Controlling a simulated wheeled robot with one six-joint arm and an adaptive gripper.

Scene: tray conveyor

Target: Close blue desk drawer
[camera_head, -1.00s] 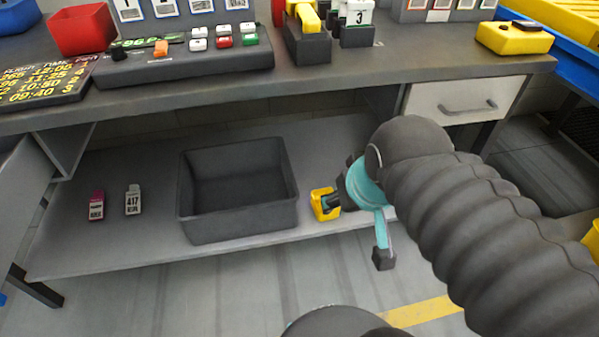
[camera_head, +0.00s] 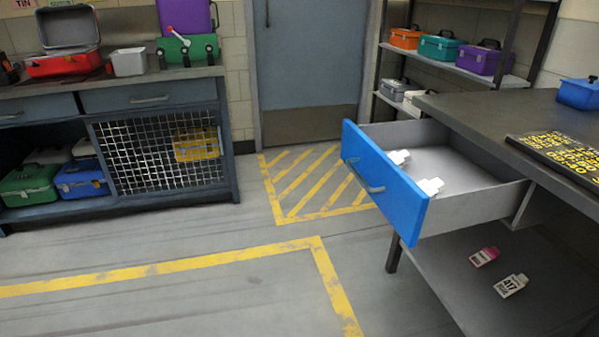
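The blue desk drawer (camera_head: 385,185) is pulled well out of the dark grey desk (camera_head: 480,112) on the right. Its blue front faces left and has a grey bar handle (camera_head: 364,178). Two white tags (camera_head: 430,186) lie inside the open drawer. My gripper is not in the picture now.
The floor (camera_head: 190,292) in front of the drawer is clear, with yellow lines. A lower shelf (camera_head: 450,268) under the desk holds a pink tag (camera_head: 484,256) and a white tag (camera_head: 511,285). A dark cabinet (camera_head: 232,140) stands at left, a blue-grey door (camera_head: 307,70) behind.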

